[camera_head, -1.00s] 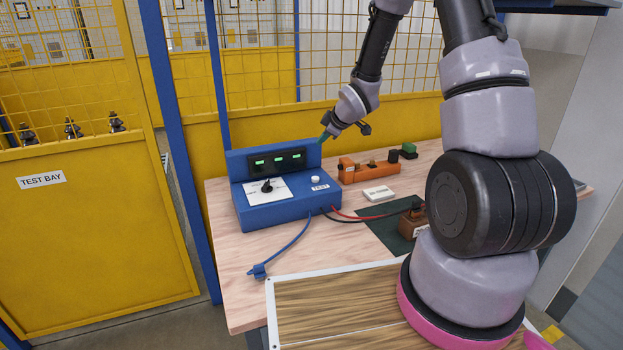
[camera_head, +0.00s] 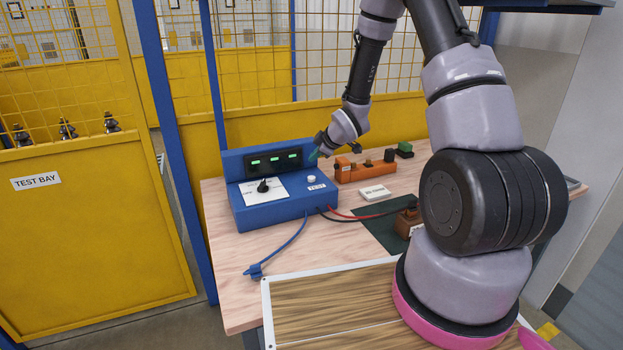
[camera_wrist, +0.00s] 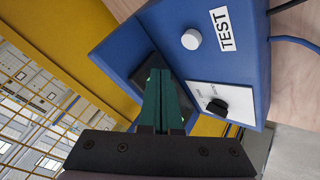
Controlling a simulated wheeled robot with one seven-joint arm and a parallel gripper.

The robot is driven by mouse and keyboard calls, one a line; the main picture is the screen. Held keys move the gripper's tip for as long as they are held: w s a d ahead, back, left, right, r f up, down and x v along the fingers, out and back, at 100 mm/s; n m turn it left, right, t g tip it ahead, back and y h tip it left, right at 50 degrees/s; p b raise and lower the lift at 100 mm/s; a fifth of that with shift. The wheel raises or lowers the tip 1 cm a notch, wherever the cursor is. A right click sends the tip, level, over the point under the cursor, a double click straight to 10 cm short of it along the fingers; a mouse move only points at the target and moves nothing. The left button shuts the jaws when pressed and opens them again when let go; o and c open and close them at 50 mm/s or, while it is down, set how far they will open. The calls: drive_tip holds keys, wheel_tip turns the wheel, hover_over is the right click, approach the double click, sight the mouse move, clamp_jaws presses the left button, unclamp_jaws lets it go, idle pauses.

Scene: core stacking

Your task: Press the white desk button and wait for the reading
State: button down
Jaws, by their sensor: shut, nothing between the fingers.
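A blue test box (camera_head: 284,207) stands on the wooden desk. Its round white button (camera_head: 311,179), beside a TEST label, is on the right of its top; it also shows in the wrist view (camera_wrist: 191,39). A dark display with lit green readouts (camera_head: 273,162) is on the raised back panel. My gripper (camera_head: 314,154) is shut and empty, with green fingers, above and behind the button near the panel's right end. In the wrist view the fingertips (camera_wrist: 159,75) are apart from the button, in front of the display, and hide part of it.
A black knob (camera_head: 263,186) sits on a white plate left of the button. An orange fixture (camera_head: 365,171), a small white block (camera_head: 375,192) and a dark green mat (camera_head: 383,232) lie to the right. Blue, red and black leads leave the box. A yellow fence (camera_head: 300,120) stands behind.

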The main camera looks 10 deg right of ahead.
sight(314, 179)
drive_tip(key=shift+f, duration=2.15)
idle(0.4)
drive_tip(key=shift+f, duration=0.4)
drive_tip(key=shift+f, duration=0.5)
idle(0.5)
drive_tip(key=shift+r, duration=0.9)
drive_tip(key=shift+r, duration=2.55)
